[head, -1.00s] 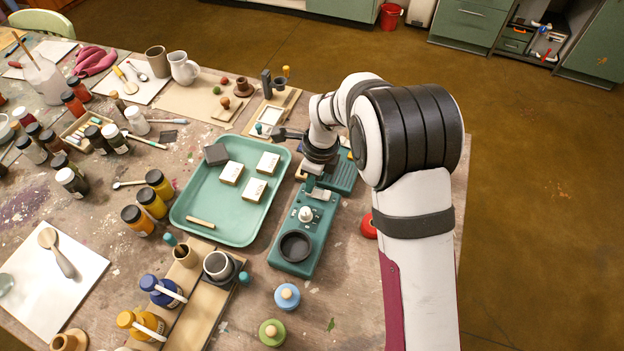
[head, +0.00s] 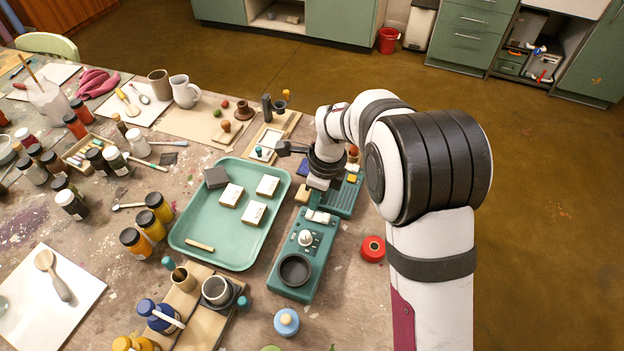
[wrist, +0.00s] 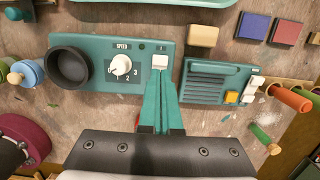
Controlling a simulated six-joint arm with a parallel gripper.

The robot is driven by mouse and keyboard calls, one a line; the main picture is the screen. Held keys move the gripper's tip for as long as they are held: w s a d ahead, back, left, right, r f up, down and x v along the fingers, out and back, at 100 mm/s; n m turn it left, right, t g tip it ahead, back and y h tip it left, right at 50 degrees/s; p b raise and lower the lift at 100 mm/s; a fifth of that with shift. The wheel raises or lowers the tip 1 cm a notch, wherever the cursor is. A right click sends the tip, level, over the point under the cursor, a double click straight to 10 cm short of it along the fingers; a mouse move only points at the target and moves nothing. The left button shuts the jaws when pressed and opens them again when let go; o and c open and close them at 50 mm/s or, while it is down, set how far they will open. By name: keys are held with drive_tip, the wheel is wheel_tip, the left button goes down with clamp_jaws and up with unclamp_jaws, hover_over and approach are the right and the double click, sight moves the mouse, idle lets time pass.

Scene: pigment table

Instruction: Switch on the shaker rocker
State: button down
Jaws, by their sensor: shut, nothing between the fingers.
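The shaker (head: 312,262) is a teal box with a black round cup (head: 295,269), a white speed knob (head: 305,238) and a white rocker (head: 318,216) at its far end. In the wrist view the shaker (wrist: 100,48) lies across the upper left, the knob (wrist: 121,64) points near 0 to 1, and the rocker (wrist: 160,61) is at its right end. My gripper (wrist: 159,74) is shut and empty, its teal fingertips just below the rocker in the picture. I cannot tell whether they touch it. In the head view the fingertips are largely hidden by my wrist.
A second teal box (wrist: 215,82) with vents, a yellow button and a white switch stands close right of the fingers in the wrist view. A green tray (head: 185,232) lies left of the shaker in the head view. A red roll (head: 372,248) stands to its right.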

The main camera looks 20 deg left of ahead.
sight(309, 213)
wheel_tip(309, 213, up, 11)
drive_tip(key=a, duration=0.1)
drive_tip(key=shift+a+r, duration=0.15)
drive_tip(key=shift+a, duration=0.15)
drive_tip(key=s+d+r+n, duration=0.3)
drive_tip(key=s+d, duration=0.2)
drive_tip(key=d, duration=0.3)
drive_tip(key=s+d+r+n, duration=0.2)
drive_tip(key=s+d, duration=0.2)
drive_tip(key=d, duration=0.3)
drive_tip(key=s+d+f+n, duration=0.1)
drive_tip(key=s+d+n, duration=0.2)
drive_tip(key=s, duration=0.5)
drive_tip(key=s+d+f+n, duration=0.2)
drive_tip(key=s+d+n, duration=0.2)
drive_tip(key=s, duration=0.3)
drive_tip(key=shift+s+d+f, duration=0.3)
drive_tip(key=shift+s+d, duration=0.1)
drive_tip(key=shift+d, duration=0.05)
